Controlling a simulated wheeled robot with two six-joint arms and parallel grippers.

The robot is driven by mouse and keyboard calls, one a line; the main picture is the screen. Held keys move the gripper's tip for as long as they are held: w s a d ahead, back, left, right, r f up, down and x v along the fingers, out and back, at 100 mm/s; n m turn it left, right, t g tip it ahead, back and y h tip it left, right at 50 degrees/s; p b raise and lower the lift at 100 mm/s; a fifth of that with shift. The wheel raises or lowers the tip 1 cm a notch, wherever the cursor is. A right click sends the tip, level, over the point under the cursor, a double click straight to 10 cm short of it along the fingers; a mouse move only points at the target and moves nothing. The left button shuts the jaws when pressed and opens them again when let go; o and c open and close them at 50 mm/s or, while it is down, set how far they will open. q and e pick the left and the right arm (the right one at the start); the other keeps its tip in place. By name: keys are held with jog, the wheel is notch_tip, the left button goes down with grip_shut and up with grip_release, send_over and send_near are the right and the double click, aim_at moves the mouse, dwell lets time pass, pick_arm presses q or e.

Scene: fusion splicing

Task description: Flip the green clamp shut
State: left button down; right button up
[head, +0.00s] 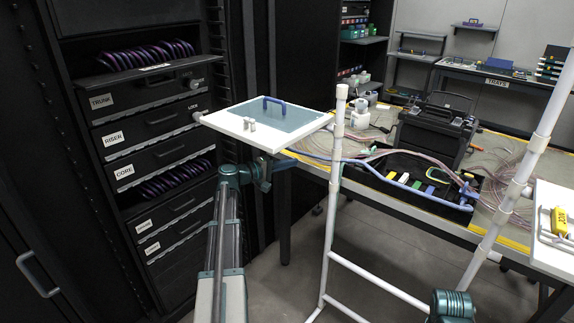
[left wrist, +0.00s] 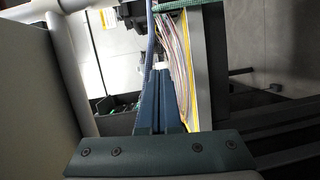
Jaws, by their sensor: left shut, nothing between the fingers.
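A small green clamp (head: 417,184) sits in a row of coloured blocks inside the black tray on the workbench. It is too small in the head view to tell how far its lid is open. My left gripper (left wrist: 160,74) is shut and empty in the left wrist view, its fingers side by side next to a bundle of thin cables (left wrist: 178,45). I cannot make out the green clamp in the left wrist view. My right gripper is out of view.
The black tray (head: 455,211) lies at the bench's front edge, crossed by a light blue tube (head: 350,165). A black case (head: 433,135) stands behind it. A white panel with a blue handle (head: 272,100) and white pipes (head: 335,190) stand before the bench. Dark drawers (head: 150,125) are at left.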

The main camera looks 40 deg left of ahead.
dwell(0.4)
pick_arm(q)
jog(key=s+d+f+m+g+p, duration=0.1)
jog(key=s+d+m+g+p, duration=0.15)
jog(key=d, duration=0.85)
jog(key=s+d+m+g+h+p, duration=0.1)
jog(key=d+m+g+p, duration=0.25)
jog(key=d, duration=0.65)
jog(key=s+d+f+m+g+p, duration=0.15)
jog(key=d+g+p, duration=0.25)
jog(key=d, duration=0.7)
jog(key=s+d+m+g+y+p, duration=0.35)
jog(key=s+d+m+p, duration=0.2)
jog(key=s+d, duration=0.55)
jog(key=s+d+r+m+g+y+p, duration=0.1)
jog(key=s+r+y+p, duration=0.1)
jog(key=s, duration=0.4)
jog(key=s+d+r+m+g+y+p, duration=0.1)
jog(key=s+r+m+y+p, duration=0.1)
jog(key=s+r+y+p, duration=0.1)
jog(key=shift+s+d+y+p, duration=0.45)
jog(key=shift+s+p, duration=0.5)
jog(key=shift+s, duration=0.55)
